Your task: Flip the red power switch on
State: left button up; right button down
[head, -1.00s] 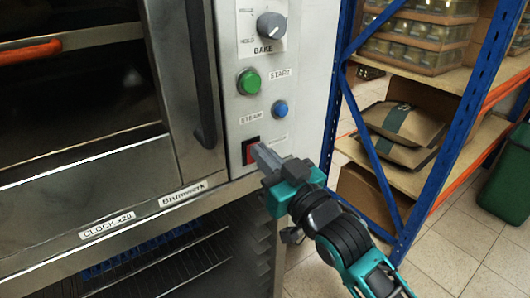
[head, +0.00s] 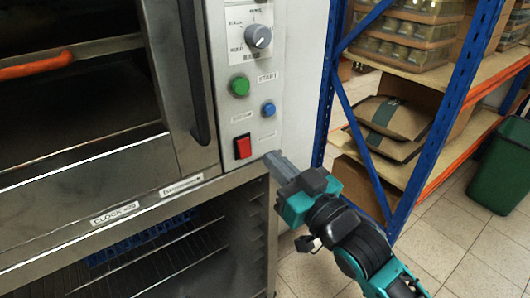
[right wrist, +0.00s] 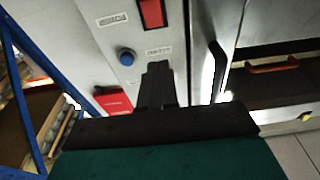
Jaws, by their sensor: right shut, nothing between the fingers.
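The red power switch (head: 243,147) is a small rectangular rocker on the oven's pale control panel, below the green button (head: 240,86) and the blue button (head: 269,109). It shows bright red. My right gripper (head: 272,160) is shut and empty, just right of and below the switch and apart from it, near the panel's lower right edge. In the right wrist view the switch (right wrist: 151,13) is at the top, beyond the shut fingers (right wrist: 158,72). My left gripper is not in view.
The oven's dark handle (head: 197,75) stands left of the panel. A knob (head: 258,36) is above the buttons. A blue-framed shelf (head: 440,120) holds jars and sacks on the right. A green bin (head: 503,168) stands beyond it. Open floor lies between.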

jog(key=s+d, duration=0.2)
jog(key=s, duration=0.1)
jog(key=s+d+r, duration=0.1)
jog(key=shift+s+d+r+p, duration=0.1)
jog(key=shift+s+d+p, duration=0.15)
jog(key=shift+s+p, duration=0.1)
